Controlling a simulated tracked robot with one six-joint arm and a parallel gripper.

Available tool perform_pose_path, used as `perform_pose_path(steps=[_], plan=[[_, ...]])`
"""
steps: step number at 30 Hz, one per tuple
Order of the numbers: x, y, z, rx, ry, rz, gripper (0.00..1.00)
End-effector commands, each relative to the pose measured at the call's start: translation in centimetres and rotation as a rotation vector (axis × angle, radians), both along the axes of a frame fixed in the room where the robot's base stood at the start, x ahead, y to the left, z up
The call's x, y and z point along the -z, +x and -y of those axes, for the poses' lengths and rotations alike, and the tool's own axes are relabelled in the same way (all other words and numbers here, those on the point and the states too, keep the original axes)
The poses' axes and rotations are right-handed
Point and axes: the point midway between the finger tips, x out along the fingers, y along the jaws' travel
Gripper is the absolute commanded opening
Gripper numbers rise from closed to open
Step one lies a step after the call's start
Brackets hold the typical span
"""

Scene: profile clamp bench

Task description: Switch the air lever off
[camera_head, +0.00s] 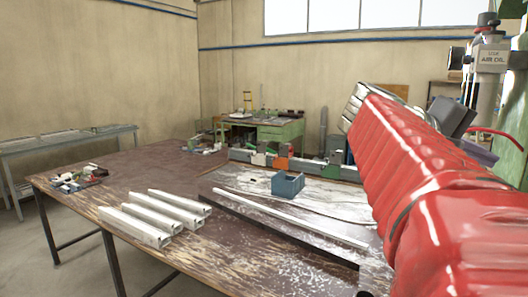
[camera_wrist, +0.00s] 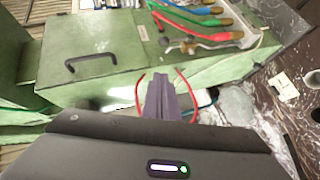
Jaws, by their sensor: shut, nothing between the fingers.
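My gripper (camera_wrist: 162,92) is shut and empty, its purple-grey fingers pressed together in the middle of the wrist view. In the head view the purple fingers (camera_head: 481,153) show at the right edge, beyond my red arm. In the wrist view a metal valve-like fitting with an orange end (camera_wrist: 202,42) lies on the green cabinet top, beyond and right of the fingertips and apart from them. I cannot tell whether it is the air lever. In the head view an air unit (camera_head: 491,58) labelled "AIR OIL" stands at the upper right; no lever shows clearly on it.
A red hose (camera_wrist: 138,95) curves behind my fingers. The green cabinet (camera_wrist: 75,50) has a black handle. The wooden bench (camera_head: 90,205) carries pale profiles (camera_head: 140,225), a long bar (camera_head: 290,217) and a blue box (camera_head: 288,185).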

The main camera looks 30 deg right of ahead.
Motion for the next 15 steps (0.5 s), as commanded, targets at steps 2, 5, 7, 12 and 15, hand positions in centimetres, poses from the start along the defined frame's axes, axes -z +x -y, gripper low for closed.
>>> perform_pose_path(steps=[2,5,7,12,15], plan=[[0.0,0.0,0.0,-0.001,0.001,0.001,0.0],[0.1,0.0,0.0,-0.002,0.001,0.001,0.0],[0.1,0.0,0.0,-0.003,0.001,0.0,0.0],[0.3,-0.1,0.4,-0.002,0.003,0.001,0.0],[0.5,-0.4,1.1,-0.001,0.002,0.0,0.0]])
